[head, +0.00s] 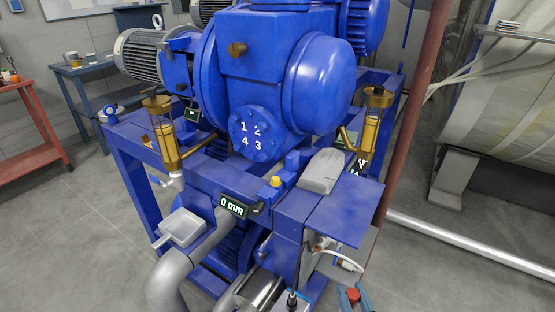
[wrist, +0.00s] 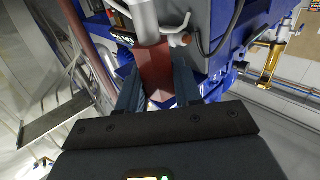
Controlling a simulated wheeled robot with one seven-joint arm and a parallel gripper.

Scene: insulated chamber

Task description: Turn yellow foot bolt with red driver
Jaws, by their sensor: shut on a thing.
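The yellow foot bolt (head: 276,181) shows as a small yellow head on the blue machine's front frame, right of the "0 mm" display (head: 233,207). My gripper (head: 354,298) is at the bottom edge of the head view, right of and below the bolt and well apart from it. Its jaws are shut on the red driver, whose red end (head: 353,294) shows between them. In the wrist view the red handle (wrist: 155,72) sits between both fingers, with a pale grey shaft beyond it. The driver's tip is not clear, and I cannot make out the bolt in this view.
The blue machine (head: 255,60) fills the middle. A blue ledge (head: 345,215) juts out between the bolt and my gripper. A grey rounded piece (head: 322,172) lies right of the bolt. A reddish pipe (head: 415,100) slants down at the right. Open floor lies at lower left.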

